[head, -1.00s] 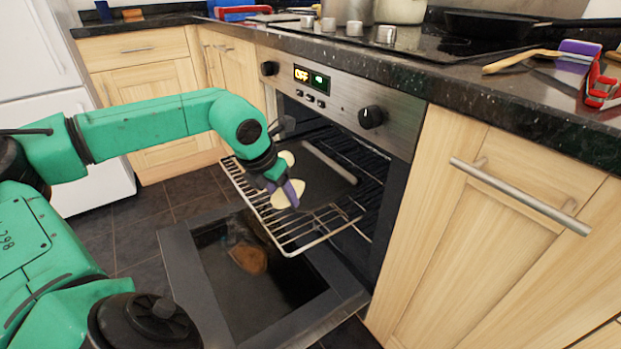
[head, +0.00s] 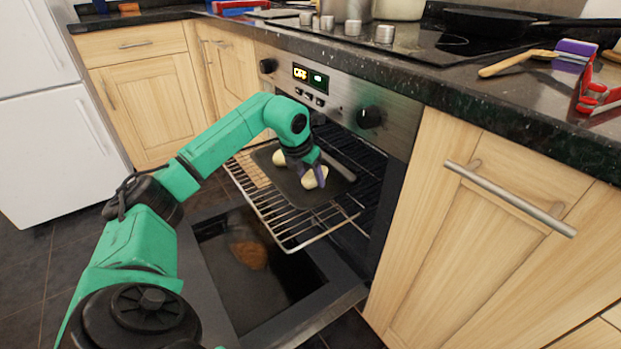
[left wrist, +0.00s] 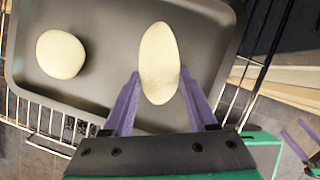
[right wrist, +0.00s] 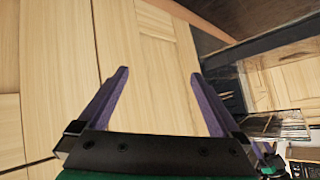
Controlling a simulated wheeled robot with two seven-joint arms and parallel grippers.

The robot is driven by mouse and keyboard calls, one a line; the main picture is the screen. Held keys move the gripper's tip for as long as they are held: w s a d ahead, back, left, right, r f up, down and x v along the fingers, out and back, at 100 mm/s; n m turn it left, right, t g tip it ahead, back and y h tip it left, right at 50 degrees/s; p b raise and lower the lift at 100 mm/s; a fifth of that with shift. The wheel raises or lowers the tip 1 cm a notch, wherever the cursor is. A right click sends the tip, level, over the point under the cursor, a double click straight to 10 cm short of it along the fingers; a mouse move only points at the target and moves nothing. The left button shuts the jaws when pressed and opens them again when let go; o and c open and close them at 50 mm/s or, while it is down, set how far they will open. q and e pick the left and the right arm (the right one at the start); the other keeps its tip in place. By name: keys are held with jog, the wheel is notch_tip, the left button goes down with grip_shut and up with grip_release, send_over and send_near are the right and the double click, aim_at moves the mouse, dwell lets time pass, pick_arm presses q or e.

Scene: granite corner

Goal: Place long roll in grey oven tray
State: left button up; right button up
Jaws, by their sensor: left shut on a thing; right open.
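The long roll (head: 314,178) is pale and oval, and my left gripper (head: 311,165) is shut on it. In the left wrist view the long roll (left wrist: 158,62) sits between the purple fingers (left wrist: 160,98), over the grey oven tray (left wrist: 110,98). I cannot tell whether it touches the tray. In the head view the grey tray (head: 290,189) lies on the oven rack, partly behind my left gripper. A round roll (left wrist: 61,54) rests on the tray, to the left of the long roll. My right gripper (right wrist: 160,73) is open and empty in the right wrist view, facing wooden cabinet fronts.
The wire rack (head: 283,228) is pulled out of the oven. The oven door (head: 345,296) hangs open below it, and a brown shape (head: 248,255) shows at its glass. The countertop (head: 470,105) juts out above, with a wooden spoon (head: 515,63) on it.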

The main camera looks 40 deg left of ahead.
pick_arm(q)
jog(key=o, duration=1.4)
jog(key=shift+c, duration=0.2)
jog(key=p+v, duration=0.3)
jog(key=v, duration=0.9)
pick_arm(e)
jog(key=s+d+r+g+h, duration=0.2)
jog(key=d+r+g, duration=0.1)
jog(key=d, duration=0.3)
jog(key=shift+s+d+r+g+h, duration=0.2)
jog(key=shift+d+r+g+h, duration=0.1)
jog(key=shift+h, duration=0.1)
pick_arm(q)
jog(key=shift+r, duration=0.1)
